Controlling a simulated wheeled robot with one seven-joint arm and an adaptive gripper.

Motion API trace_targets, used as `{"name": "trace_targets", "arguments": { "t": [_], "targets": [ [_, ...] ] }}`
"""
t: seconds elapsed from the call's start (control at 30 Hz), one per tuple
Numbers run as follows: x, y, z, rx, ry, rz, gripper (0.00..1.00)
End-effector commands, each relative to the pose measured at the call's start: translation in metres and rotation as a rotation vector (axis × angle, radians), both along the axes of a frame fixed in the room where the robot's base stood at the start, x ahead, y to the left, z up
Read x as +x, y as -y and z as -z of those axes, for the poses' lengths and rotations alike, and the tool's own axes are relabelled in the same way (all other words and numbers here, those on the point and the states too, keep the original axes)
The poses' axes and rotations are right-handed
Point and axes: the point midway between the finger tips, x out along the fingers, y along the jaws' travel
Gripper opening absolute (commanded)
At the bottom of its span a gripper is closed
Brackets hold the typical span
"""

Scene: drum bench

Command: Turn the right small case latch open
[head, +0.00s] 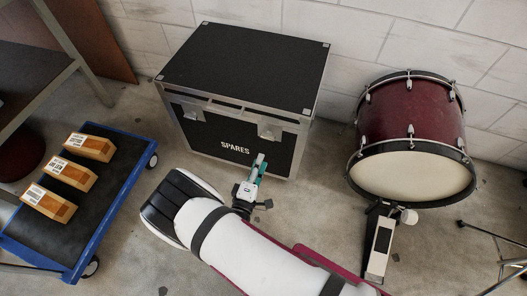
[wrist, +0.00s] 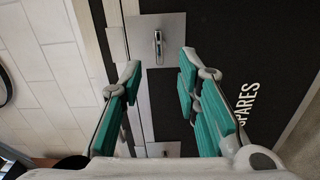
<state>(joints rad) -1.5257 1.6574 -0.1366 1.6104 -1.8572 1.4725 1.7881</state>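The black case marked SPARES (head: 240,65) stands against the wall. Its right latch (head: 269,131) is a small lever on a metal plate at the upper right of the front; in the wrist view the right latch (wrist: 158,46) shows ahead, its lever lengthwise up and down the picture. The left latch (head: 188,111) is on the same front. My gripper (head: 260,160) is just below and in front of the right latch. In the wrist view my gripper (wrist: 158,75) is open, its teal fingers well apart and nothing between the tips. The tips appear short of the plate.
A blue-edged cart (head: 118,199) with three boxes (head: 68,173) stands at the left. A red bass drum (head: 412,125) with a pedal (head: 380,246) stands at the right. Bare floor lies between the case and the drum.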

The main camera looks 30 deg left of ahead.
Motion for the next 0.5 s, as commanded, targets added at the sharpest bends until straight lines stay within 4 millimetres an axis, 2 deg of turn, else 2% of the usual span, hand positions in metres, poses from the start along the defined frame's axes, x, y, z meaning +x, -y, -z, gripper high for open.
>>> {"name": "trace_targets", "arguments": {
  "t": [0.2,0.5],
  "targets": [
    [-0.019,0.004,0.0,0.001,0.0,0.0,0.3],
    [-0.021,0.005,0.0,0.001,0.0,0.0,0.3]
  ]
}}
